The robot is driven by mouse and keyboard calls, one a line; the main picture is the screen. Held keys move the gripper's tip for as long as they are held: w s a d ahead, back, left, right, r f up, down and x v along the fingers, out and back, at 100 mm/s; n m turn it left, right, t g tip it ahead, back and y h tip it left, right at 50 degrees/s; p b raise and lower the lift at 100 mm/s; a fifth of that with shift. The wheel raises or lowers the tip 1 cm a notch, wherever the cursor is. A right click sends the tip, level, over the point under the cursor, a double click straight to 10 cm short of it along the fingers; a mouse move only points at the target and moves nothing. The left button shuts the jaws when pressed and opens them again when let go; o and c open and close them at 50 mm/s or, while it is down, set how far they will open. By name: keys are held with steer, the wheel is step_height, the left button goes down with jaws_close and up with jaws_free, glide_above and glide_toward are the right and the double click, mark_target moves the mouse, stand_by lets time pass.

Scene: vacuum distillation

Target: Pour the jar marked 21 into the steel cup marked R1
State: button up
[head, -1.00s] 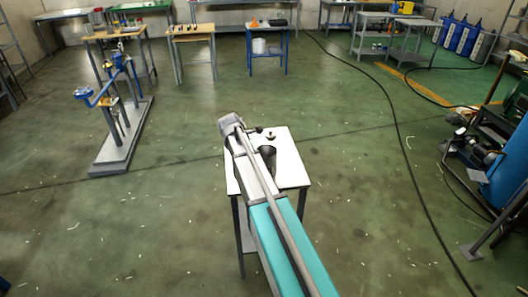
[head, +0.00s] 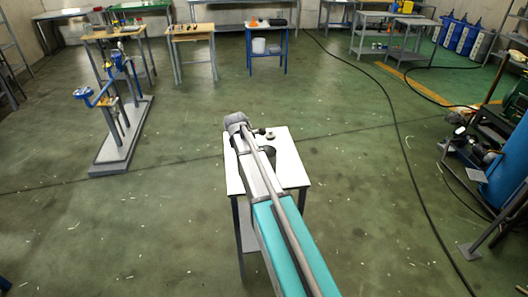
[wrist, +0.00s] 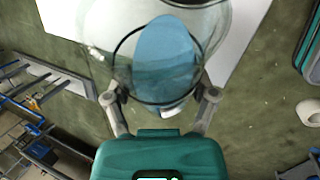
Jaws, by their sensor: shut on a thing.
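In the wrist view a clear, rounded glass jar (wrist: 165,50) with pale blue contents lies between the fingers of my gripper (wrist: 162,100). The fingers are shut on it, one on each side. No number can be read on the jar, and its tilt is hard to judge. In the head view my arm reaches over a small white table (head: 293,172) and hides most of the gripper and jar. A small dark-and-grey item (head: 270,135) shows on the table by the arm's end. I cannot tell whether it is the R1 steel cup; no marking is readable.
A blue clamp stand on a grey base (head: 123,150) stands on the floor at left. Benches line the back, including a blue-legged table (head: 268,34) with a white container. A black cable (head: 400,150) runs along the floor at right, near machinery. The floor around the white table is clear.

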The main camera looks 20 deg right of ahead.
steer(key=shift+r+m+t+y+p, duration=0.3)
steer(key=shift+r+t+y+p, duration=0.1)
steer(key=shift+r+y+p, duration=0.7)
stand_by(0.7)
steer(key=shift+s+d+r+y, duration=0.15)
steer(key=shift+d+r+y, duration=0.35)
steer(key=shift+y, duration=0.4)
stand_by(1.1)
steer(key=shift+d+f+t+y+b, duration=0.25)
steer(key=shift+f+t+y+b, duration=0.2)
steer(key=shift+y, duration=0.35)
stand_by(1.0)
steer(key=shift+d+r+m, duration=0.1)
steer(key=shift+r+m, duration=0.2)
steer(key=shift+f, duration=0.15)
steer(key=shift+a+r+g+h+p, duration=0.25)
steer(key=shift+a+r+h+p, duration=0.1)
steer(key=shift+h+p, duration=0.4)
steer(key=shift+a+f+h+b, duration=0.35)
steer(key=shift+f+h+b, duration=0.05)
steer(key=shift+f+h, duration=0.25)
steer(key=shift+w+a+f+n, duration=0.1)
steer(key=shift+w+a+n, duration=0.1)
steer(key=shift+n, duration=0.2)
